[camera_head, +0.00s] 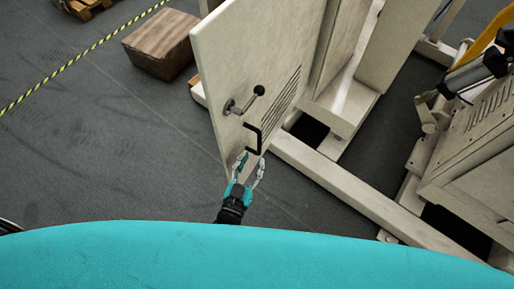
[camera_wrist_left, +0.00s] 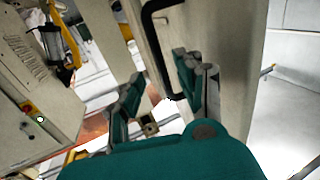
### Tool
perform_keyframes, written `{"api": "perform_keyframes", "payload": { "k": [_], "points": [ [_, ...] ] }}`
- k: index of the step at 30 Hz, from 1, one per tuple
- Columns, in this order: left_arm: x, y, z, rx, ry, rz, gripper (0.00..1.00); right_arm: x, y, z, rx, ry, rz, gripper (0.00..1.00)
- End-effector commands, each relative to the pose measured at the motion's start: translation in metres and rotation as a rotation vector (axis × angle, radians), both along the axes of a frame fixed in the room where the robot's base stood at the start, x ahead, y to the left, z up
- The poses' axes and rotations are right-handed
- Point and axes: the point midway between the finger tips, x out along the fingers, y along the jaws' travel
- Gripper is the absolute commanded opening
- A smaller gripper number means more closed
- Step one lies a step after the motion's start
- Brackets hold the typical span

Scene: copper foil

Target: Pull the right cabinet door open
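The cabinet door (camera_head: 235,60) is a beige panel with a slotted vent, standing at an angle out from the cabinet frame (camera_head: 345,105). A black bar handle (camera_head: 259,138) and a lever latch with a round knob (camera_head: 245,101) are on its face. My left gripper (camera_head: 252,163) is at the handle's lower end with its fingers apart. In the left wrist view the fingers (camera_wrist_left: 158,88) are spread, and the black handle (camera_wrist_left: 148,45) runs down beyond them, close to the door surface (camera_wrist_left: 232,60). I cannot tell whether they touch it. My right gripper is out of view.
A cardboard box (camera_head: 160,43) lies on the floor at the upper left, near a yellow-black floor line (camera_head: 85,52). A beige machine (camera_head: 475,165) stands at the right. A low beam (camera_head: 340,190) runs along the cabinet base.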

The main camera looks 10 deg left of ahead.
Motion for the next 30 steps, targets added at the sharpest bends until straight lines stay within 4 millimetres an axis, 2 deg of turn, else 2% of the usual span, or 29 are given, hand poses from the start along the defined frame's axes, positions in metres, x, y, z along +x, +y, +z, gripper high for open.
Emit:
{"api": "perform_keyframes", "payload": {
  "k": [1, 4, 10, 30],
  "points": [
    [-0.012, 0.003, -0.001, 0.001, 0.003, -0.001, 0.36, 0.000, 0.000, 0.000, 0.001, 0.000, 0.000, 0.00],
    [-0.030, 0.007, 0.000, 0.001, 0.003, 0.000, 0.36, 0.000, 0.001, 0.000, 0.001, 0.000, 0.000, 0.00],
    [-0.050, 0.012, 0.000, 0.000, 0.001, 0.000, 0.36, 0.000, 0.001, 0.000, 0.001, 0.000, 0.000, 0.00],
    [-0.054, 0.013, -0.001, 0.001, 0.004, 0.000, 0.36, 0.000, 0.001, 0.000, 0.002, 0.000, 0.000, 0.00]
  ]
}}
